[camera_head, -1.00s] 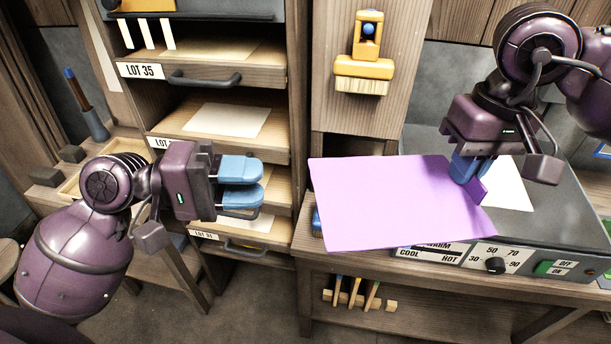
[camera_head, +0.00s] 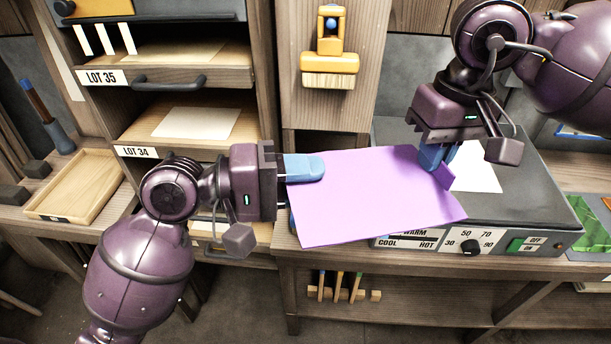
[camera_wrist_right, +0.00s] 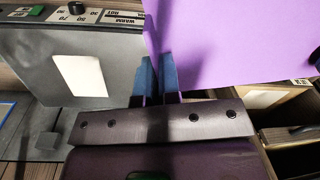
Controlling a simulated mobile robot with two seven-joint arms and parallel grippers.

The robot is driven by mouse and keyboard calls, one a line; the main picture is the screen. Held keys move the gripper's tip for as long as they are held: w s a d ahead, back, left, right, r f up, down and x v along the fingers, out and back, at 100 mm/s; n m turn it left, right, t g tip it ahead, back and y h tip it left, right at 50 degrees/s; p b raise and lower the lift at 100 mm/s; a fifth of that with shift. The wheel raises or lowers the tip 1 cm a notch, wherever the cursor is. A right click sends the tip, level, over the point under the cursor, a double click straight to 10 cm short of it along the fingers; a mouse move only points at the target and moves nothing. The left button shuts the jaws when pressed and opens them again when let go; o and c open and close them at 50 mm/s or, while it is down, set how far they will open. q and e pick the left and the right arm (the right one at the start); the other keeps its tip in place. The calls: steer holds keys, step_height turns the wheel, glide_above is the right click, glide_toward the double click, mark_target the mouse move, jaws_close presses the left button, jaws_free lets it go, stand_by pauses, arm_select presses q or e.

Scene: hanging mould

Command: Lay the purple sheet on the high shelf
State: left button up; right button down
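The purple sheet (camera_head: 370,195) hangs roughly flat in front of the heating unit, hiding part of it. My right gripper (camera_head: 436,160) is shut on its upper right edge; the right wrist view shows the sheet (camera_wrist_right: 230,40) at the two close blue fingers (camera_wrist_right: 157,80). My left gripper (camera_head: 300,185) is at the sheet's left edge, with one blue finger over it and the other hidden behind it. Its fingers look apart, around the edge. The rack at left has an upper shelf labelled LOT 35 (camera_head: 215,78) and a lower one labelled LOT 34 (camera_head: 135,152).
White sheets lie on the LOT 34 shelf (camera_head: 195,123) and on the heating unit (camera_head: 475,168). A wooden tray (camera_head: 75,185) sits at far left. Dark handles (camera_head: 168,85) stick out from the rack.

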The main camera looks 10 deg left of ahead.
arm_select(q)
jaws_close()
arm_select(e)
steer(key=c, duration=1.2)
jaws_free()
steer(key=shift+c, duration=0.2)
steer(key=shift+r, duration=0.1)
